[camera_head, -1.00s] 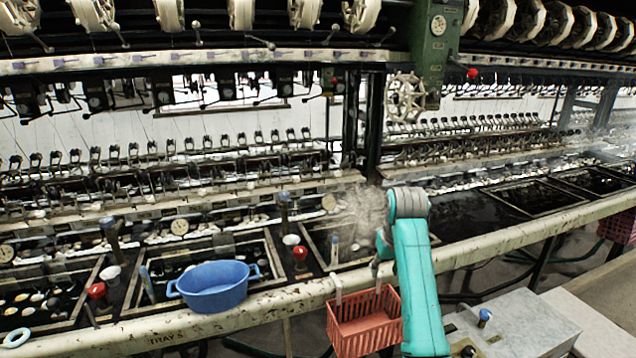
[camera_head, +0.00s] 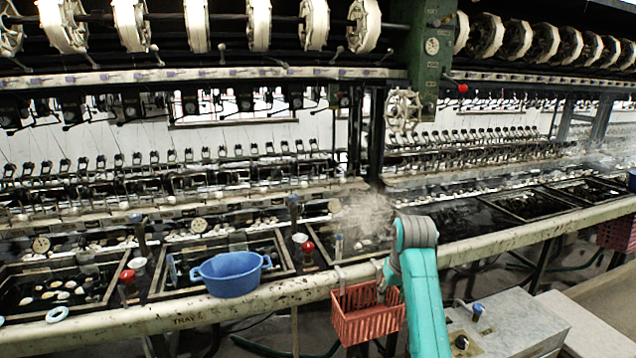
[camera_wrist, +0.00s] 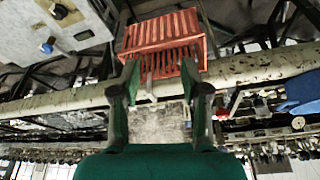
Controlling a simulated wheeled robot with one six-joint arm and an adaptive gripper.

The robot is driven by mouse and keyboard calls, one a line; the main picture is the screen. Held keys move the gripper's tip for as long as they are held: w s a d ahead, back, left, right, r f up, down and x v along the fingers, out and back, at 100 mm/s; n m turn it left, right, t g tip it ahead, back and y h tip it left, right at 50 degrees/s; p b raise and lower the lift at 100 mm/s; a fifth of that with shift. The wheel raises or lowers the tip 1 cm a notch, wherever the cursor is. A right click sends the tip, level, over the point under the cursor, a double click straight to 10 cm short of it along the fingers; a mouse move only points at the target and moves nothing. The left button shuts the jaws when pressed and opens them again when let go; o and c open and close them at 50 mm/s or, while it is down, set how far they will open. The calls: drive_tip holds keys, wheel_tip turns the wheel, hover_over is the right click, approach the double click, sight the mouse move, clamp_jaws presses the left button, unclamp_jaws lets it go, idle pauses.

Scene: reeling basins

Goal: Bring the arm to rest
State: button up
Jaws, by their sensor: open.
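My gripper (camera_wrist: 160,95) shows in the wrist view with its two green and black fingers spread apart and nothing between them. Beyond the fingers is the red basket (camera_wrist: 165,38), apart from them as far as I can tell. In the head view my teal arm (camera_head: 424,290) rises at the lower right and bends at its grey joint above the bench edge. The gripper is mostly hidden there behind the arm, just beside the red basket (camera_head: 366,316), which hangs on the front rail.
A blue tub (camera_head: 230,276) sits on the front rail (camera_head: 130,318) at left and shows in the wrist view (camera_wrist: 298,92). Dark water basins (camera_head: 530,203) line the bench. A grey box with knobs (camera_head: 510,325) stands right of my arm. Steam rises behind the arm.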

drive_tip(key=s+f+t, duration=0.1)
drive_tip(key=s+f, duration=0.4)
drive_tip(key=f, duration=0.6)
drive_tip(key=s+f+t, duration=0.2)
drive_tip(key=s+f, duration=0.4)
drive_tip(key=f, duration=0.6)
drive_tip(key=s+f+t, duration=0.1)
drive_tip(key=s+f, duration=0.3)
drive_tip(key=s, duration=0.5)
drive_tip(key=s+f+t, duration=0.2)
drive_tip(key=s+f, duration=0.2)
drive_tip(key=s, duration=0.5)
drive_tip(key=s+r+t, duration=0.1)
drive_tip(key=s+r, duration=0.2)
drive_tip(key=s, duration=0.7)
drive_tip(key=s+r+t, duration=0.2)
drive_tip(key=s, duration=0.9)
drive_tip(key=s+r+t, duration=0.2)
drive_tip(key=s+r, duration=1)
drive_tip(key=r, duration=0.3)
drive_tip(key=shift+s+r+m, duration=0.25)
drive_tip(key=shift+s+m, duration=0.05)
drive_tip(key=shift+s, duration=0.05)
drive_tip(key=shift+a, duration=0.2)
drive_tip(key=shift+c, duration=0.4)
